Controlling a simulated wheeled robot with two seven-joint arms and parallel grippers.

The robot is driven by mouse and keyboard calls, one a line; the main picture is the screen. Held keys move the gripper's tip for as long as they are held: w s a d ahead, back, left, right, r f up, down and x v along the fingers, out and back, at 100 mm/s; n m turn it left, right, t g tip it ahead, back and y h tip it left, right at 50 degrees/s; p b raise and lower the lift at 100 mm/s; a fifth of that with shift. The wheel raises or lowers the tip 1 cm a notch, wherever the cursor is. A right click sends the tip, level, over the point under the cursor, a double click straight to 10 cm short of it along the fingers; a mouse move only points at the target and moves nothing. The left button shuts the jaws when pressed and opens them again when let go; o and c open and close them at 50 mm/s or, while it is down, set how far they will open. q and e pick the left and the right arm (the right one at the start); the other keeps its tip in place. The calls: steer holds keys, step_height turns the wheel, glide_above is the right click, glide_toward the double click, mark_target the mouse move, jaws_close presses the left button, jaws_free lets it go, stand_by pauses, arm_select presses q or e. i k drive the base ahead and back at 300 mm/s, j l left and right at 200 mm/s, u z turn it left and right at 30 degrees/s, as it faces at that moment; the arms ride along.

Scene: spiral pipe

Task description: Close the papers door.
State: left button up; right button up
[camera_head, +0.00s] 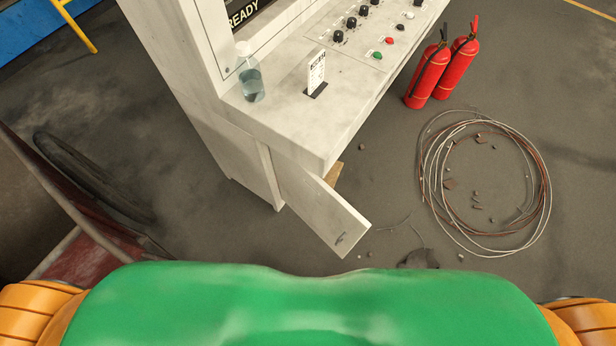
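The papers door appears to be the white hinged panel (318,208) low on the white control cabinet (205,110). It stands open, swung out from under the console ledge toward me, with a small dark handle near its free lower corner. Some brownish material shows behind the door under the ledge; I cannot tell what it is. Neither of my grippers shows in the head view, so none is seen at the door.
A bottle (249,78) and a small sign (316,74) stand on the ledge. Two red extinguishers (428,76) stand to the right. A coil of cable (484,183) and debris lie on the floor. A dark tyre-like object (90,178) is at left.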

mark_target(337, 223)
steer(key=k+j+z, duration=0.1)
steer(key=k, duration=0.45)
steer(key=j, duration=0.8)
steer(key=k+u, duration=0.05)
